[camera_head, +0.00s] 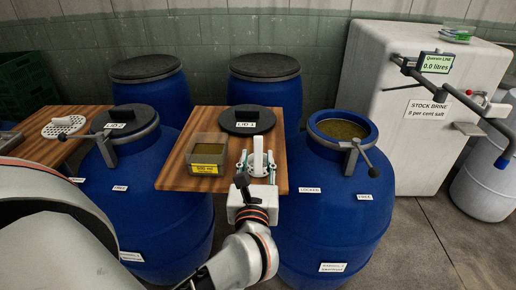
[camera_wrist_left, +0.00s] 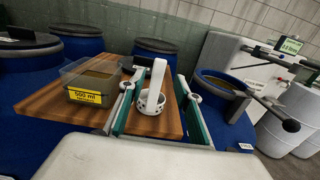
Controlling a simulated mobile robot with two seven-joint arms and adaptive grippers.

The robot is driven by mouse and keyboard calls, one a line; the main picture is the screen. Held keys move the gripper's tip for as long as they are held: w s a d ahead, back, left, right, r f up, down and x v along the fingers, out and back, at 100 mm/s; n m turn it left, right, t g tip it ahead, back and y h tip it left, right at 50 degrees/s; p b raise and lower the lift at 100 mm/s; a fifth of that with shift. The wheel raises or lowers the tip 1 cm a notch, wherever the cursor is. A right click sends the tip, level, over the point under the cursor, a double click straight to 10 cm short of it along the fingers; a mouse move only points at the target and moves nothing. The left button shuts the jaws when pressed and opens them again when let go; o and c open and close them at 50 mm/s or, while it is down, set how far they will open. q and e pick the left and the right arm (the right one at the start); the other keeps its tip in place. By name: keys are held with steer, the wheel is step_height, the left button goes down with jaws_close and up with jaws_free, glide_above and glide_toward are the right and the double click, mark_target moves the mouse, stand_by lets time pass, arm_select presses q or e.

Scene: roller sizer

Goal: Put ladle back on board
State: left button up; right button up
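The white ladle (camera_head: 258,158), with a holed cup and a tall upright handle, stands at the front right of the wooden board (camera_head: 175,178). In the left wrist view the ladle (camera_wrist_left: 151,102) is between the two green-edged fingers of my left gripper (camera_wrist_left: 161,76). The fingers of my left gripper (camera_head: 257,166) are apart, one on each side of the ladle, with a gap at least on the right. Whether the ladle bears on the board is hard to tell. My right gripper is not in view.
On the board sit a clear tub marked 500 ml (camera_head: 206,150) and a dark lid, LID 1 (camera_head: 247,120). An open blue barrel (camera_head: 335,215) with brown contents stands right. A lidded blue barrel (camera_head: 160,205) and a board with a holed white disc (camera_head: 64,127) are left.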

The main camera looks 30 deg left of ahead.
arm_select(q)
steer(key=s+d+r+m+t, duration=0.4)
steer(key=d+m+t, duration=0.15)
steer(key=m, duration=0.75)
steer(key=d+f+m+h, duration=0.9)
steer(key=f+m+h, duration=0.35)
steer(key=m, duration=0.75)
steer(key=s+a+f+m+g, duration=0.1)
steer(key=s+f+m+g, duration=0.2)
steer(key=f, duration=0.6)
steer(key=s+a+f+m+g, duration=0.2)
steer(key=f+m, duration=0.4)
steer(key=f, duration=0.4)
steer(key=s+a+f+m+g, duration=0.1)
steer(key=s+f+m+g, duration=0.3)
steer(key=f, duration=0.5)
steer(key=shift+s+a+f+m+g+y, duration=0.25)
steer(key=shift+s+m+g+y, duration=0.25)
steer(key=shift+s, duration=0.65)
